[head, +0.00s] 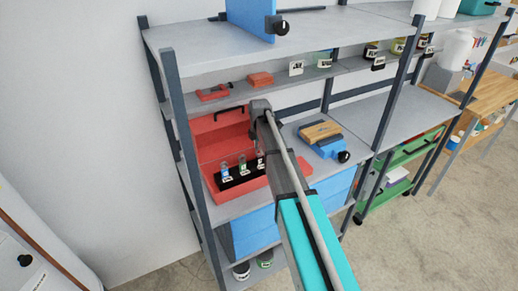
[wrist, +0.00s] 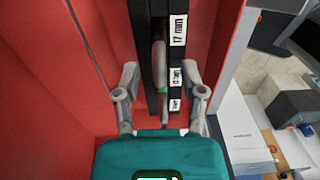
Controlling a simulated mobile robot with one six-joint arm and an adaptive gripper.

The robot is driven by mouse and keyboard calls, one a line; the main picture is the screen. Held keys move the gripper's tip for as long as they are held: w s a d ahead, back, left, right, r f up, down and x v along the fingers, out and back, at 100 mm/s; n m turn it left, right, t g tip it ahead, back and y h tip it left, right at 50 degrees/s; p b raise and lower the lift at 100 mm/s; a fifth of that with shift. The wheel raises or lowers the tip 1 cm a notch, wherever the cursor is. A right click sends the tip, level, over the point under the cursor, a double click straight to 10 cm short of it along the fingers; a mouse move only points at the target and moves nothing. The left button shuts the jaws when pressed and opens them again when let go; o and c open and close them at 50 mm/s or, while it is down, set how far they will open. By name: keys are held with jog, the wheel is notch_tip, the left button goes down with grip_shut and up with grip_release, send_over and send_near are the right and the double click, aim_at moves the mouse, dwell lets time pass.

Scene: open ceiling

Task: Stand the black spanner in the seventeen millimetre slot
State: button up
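The black rack (head: 240,181) lies in the open red toolbox (head: 212,186) on a middle shelf. Spanners stand in it, one with a blue mark (head: 225,169) and one with a green mark (head: 243,164). In the wrist view, the rack shows a 17 mm label (wrist: 178,29) and smaller labels beyond it. My gripper (wrist: 162,72) is open, its fingers spread either side of a grey tool (wrist: 159,58) with a green band, touching neither visibly. I cannot make out the black spanner. In the head view, my arm hides the rack's right part and the gripper.
The toolbox's raised red lid (head: 213,132) stands behind the rack. Shelf posts (head: 182,125) and the shelf above bound the space. A blue clamp-like block with wood (head: 322,138) sits to the right. Blue drawers (head: 255,229) lie below.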

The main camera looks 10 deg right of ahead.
dwell(0.4)
notch_tip(320, 180, up, 11)
jog(key=p, duration=1.1)
jog(key=shift+r, duration=0.2)
jog(key=shift+f, duration=0.1)
dwell(0.9)
jog(key=s+f+m+b, duration=0.3)
jog(key=s+m, duration=0.4)
jog(key=s, duration=0.2)
jog(key=s+f+m+b, duration=0.3)
jog(key=s+m, duration=0.4)
jog(key=s, duration=0.3)
jog(key=s+f+m+b, duration=0.3)
jog(key=s+m, duration=0.4)
jog(key=s, duration=0.3)
jog(key=shift+a+f+b, duration=0.25)
jog(key=shift+f+b, duration=0.05)
jog(key=shift+f, duration=0.1)
